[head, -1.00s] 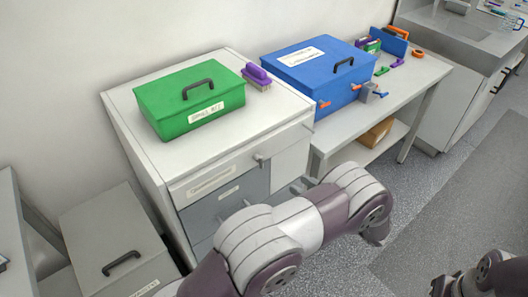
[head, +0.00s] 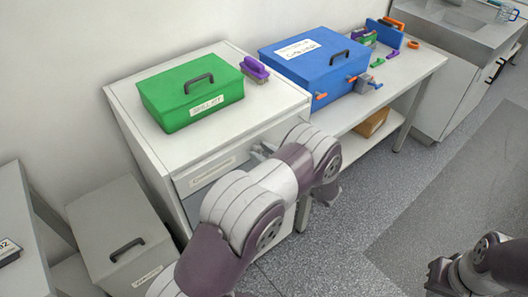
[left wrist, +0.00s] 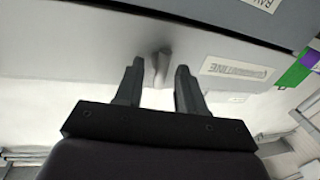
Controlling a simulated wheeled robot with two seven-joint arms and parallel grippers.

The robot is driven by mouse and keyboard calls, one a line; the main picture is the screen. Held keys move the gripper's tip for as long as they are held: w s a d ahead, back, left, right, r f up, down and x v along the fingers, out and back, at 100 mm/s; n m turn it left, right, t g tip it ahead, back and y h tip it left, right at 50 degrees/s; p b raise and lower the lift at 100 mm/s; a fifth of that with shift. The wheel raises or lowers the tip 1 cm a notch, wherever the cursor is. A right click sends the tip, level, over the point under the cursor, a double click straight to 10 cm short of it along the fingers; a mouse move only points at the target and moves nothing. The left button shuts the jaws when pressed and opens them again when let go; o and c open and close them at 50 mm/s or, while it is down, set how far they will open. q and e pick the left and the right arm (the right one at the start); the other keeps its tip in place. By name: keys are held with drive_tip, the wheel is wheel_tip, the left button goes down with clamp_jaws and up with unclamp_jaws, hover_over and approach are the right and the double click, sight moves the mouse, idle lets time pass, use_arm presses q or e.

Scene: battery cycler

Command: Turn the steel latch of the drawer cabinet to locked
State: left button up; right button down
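The drawer cabinet (head: 150,155) is pale, with a green box on top and labelled grey drawers in front. Its steel latch (left wrist: 161,66) shows in the left wrist view as a small grey lever on the pale front. My left gripper (left wrist: 160,75) is open, with one dark finger on each side of the lever and gaps visible beside it. In the head view the left gripper (head: 262,151) is at the upper cabinet front, largely hidden by my forearm, and the latch is hard to make out.
A grey lidded box (head: 118,235) is at lower left. Open floor lies to the right.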

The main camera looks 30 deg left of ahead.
use_arm(q)
drive_tip(key=shift+d, duration=0.1)
clamp_jaws()
drive_tip(key=shift+m, duration=0.4)
unclamp_jaws()
drive_tip(key=s+d+b, duration=0.2)
drive_tip(key=d+b, duration=0.1)
drive_tip(key=d, duration=0.9)
drive_tip(key=shift+s+d+b, duration=0.2)
drive_tip(key=shift+s+b, duration=0.1)
